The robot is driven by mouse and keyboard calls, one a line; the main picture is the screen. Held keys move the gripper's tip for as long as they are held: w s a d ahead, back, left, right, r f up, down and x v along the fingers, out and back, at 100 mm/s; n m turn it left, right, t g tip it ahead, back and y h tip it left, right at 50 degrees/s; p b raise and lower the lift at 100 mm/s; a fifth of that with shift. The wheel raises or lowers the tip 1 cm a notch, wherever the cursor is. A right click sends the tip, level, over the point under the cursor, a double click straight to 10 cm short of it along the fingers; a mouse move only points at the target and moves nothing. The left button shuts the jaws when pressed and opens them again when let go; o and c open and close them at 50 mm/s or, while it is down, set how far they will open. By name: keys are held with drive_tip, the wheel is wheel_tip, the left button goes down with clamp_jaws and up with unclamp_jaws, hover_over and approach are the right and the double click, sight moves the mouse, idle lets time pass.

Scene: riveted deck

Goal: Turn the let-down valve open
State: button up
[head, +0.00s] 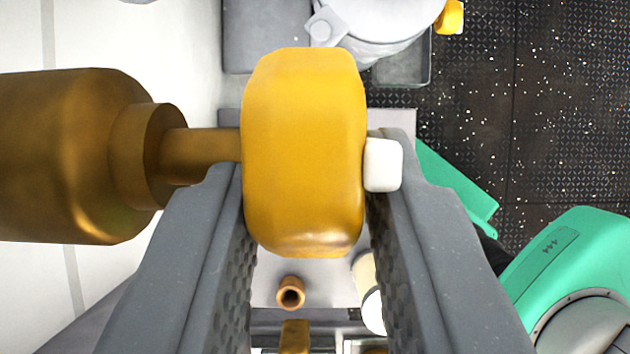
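The valve's yellow handle (305,150) fills the middle of the head view. It sits on a brass stem that runs left into a large brass valve body (65,155). A white cap (383,165) is on the handle's right side. My gripper (305,185) has one dark finger on each side of the handle. The left finger reaches the handle's left face by the stem; the right finger is beside the cap. The fingers appear close against the handle, but the handle hides part of the tips, so I cannot tell whether they press on it.
A white wall (110,35) lies at the left behind the valve body. Below are grey equipment with a white cylinder (385,15), a small copper pipe end (290,292) and a cream cylinder (368,290). Green bodywork (560,260) is at the right. Dark speckled floor (560,100) is open at upper right.

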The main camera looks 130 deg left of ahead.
drive_tip(key=shift+r, duration=0.1)
drive_tip(key=o, duration=1)
drive_tip(key=v, duration=1.3)
drive_tip(key=shift+s+a+r, duration=0.15)
drive_tip(key=shift+a+r, duration=0.05)
drive_tip(key=shift+a, duration=0.05)
drive_tip(key=d+r+n+t+y, duration=0.1)
drive_tip(key=d+r+n+t, duration=0.1)
drive_tip(key=r, duration=0.5)
drive_tip(key=d+r+n+t+y+b, duration=0.1)
drive_tip(key=d+r+n+t+y, duration=0.1)
drive_tip(key=r+n+t, duration=0.3)
drive_tip(key=d+r+n+t+y, duration=0.1)
drive_tip(key=d+r+n+t, duration=0.1)
drive_tip(key=r, duration=0.6)
drive_tip(key=shift+s+r+n+t+y, duration=0.2)
drive_tip(key=shift+n+t, duration=0.25)
drive_tip(key=shift+t, duration=0.25)
drive_tip(key=shift+s+r+n+t+y, duration=0.1)
drive_tip(key=shift+r+n+t+y, duration=0.1)
drive_tip(key=shift+n+t, duration=0.4)
